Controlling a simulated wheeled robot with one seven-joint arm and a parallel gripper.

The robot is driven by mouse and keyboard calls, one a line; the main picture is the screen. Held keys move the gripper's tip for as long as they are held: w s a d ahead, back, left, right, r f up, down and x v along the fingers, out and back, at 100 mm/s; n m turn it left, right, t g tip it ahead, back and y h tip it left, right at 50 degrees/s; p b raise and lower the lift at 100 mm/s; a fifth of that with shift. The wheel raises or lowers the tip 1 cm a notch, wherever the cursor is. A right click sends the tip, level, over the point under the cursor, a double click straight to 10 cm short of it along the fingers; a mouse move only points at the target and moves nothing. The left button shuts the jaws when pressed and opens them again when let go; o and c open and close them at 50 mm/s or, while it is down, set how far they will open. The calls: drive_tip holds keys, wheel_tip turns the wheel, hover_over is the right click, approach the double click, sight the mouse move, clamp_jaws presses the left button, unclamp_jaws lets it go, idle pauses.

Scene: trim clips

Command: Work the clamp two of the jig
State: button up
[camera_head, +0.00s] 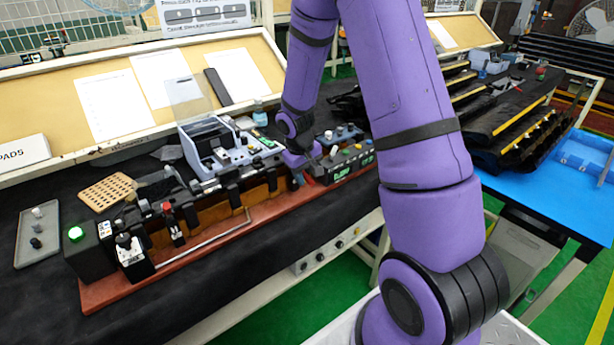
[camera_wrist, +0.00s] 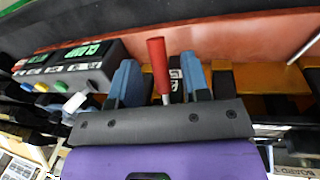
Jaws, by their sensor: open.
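The jig has a long red-brown base (camera_head: 200,255) with several black clamps along it, seen in the head view. My gripper (camera_head: 304,172) is low at the jig's right end, its fingertips mostly hidden by my arm. In the wrist view, my gripper (camera_wrist: 159,70) is open, with two blue fingers apart. A red clamp handle (camera_wrist: 157,60) stands between them, with a black labelled block beside it. The handle looks nearer the left finger; I cannot tell whether they touch. The clamp's number is not readable. Another clamp with a red tip (camera_head: 168,210) stands at the jig's left.
A control box with a green display (camera_head: 345,165) stands close to my gripper on the right. A grey-white device (camera_head: 225,158) stands behind the jig. The black table front is clear.

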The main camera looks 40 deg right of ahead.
drive_tip(key=shift+f, duration=0.45)
clamp_jaws()
